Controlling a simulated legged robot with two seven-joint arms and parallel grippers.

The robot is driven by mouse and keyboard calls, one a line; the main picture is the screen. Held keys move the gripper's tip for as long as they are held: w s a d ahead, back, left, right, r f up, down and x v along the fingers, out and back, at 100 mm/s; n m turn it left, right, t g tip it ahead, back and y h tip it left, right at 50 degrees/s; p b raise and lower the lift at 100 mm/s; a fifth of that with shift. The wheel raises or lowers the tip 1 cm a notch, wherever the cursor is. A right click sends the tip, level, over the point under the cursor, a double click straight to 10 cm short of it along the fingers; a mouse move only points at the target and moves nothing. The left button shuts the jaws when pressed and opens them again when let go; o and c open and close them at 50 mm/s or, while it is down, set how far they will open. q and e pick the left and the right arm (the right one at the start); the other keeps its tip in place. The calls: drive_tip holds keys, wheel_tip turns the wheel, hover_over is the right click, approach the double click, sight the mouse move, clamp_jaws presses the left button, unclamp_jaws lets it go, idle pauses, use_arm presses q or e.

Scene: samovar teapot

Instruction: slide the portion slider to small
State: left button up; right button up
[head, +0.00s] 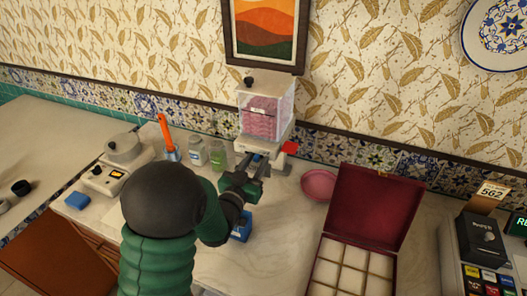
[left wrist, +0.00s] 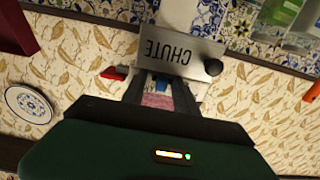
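The dispenser (head: 262,112), a clear box of pink contents on a white body, stands against the tiled wall. A red tab (head: 290,147) sticks out at its right side; a red piece also shows in the left wrist view (left wrist: 113,73). There, a metal plate marked CHUTE (left wrist: 180,50) appears upside down, with a black knob (left wrist: 213,67) at its edge. I cannot tell which part is the portion slider. My left gripper (left wrist: 160,85) is in front of the dispenser's lower part, fingers apart, with pink showing between them. Contact is unclear. My right gripper is out of view.
Jars (head: 217,156) and an orange-handled tool (head: 166,138) stand left of the dispenser. A pink bowl (head: 319,184) and an open red box with compartments (head: 368,207) are to the right. A blue item (head: 242,228) lies beside my left arm. A till (head: 487,250) is far right.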

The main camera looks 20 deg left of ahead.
use_arm(q)
drive_tip(key=shift+s+d+r, duration=0.1)
drive_tip(key=shift+s+r, duration=0.1)
drive_tip(key=shift+r, duration=0.05)
drive_tip(key=shift+w+a+f, duration=0.1)
drive_tip(key=shift+a+f, duration=0.05)
drive_tip(key=shift+a, duration=0.3)
drive_tip(key=c, duration=0.7)
drive_tip(key=shift+d, duration=0.15)
clamp_jaws()
drive_tip(key=shift+d, duration=0.1)
